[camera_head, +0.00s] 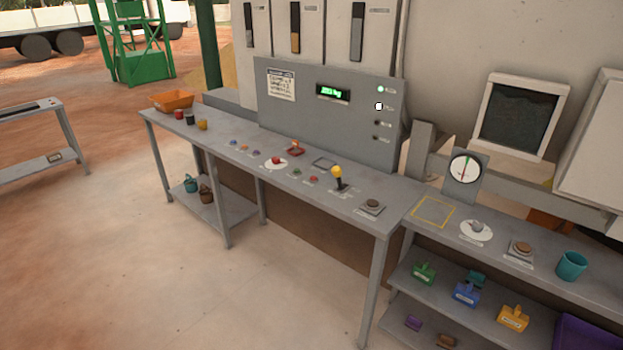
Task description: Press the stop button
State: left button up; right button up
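The console table (215,160) carries a row of controls. A red mushroom-shaped button (276,160) sits on a round pale plate. A red item in a red square frame (296,149) is behind it. A green button (296,173) and a small red button (313,179) sit nearer the lever. Small blue and orange buttons (244,147) are to the left. The labels are too small to read, so I cannot tell which one is the stop button. Neither of my grippers is in view.
A yellow-knobbed lever (337,173) and a brown-topped button (373,204) stand on the right part of the table. A grey panel with a green display (333,92) rises behind. A dial gauge (464,168) and teal cup (571,265) are farther right. The floor in front is clear.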

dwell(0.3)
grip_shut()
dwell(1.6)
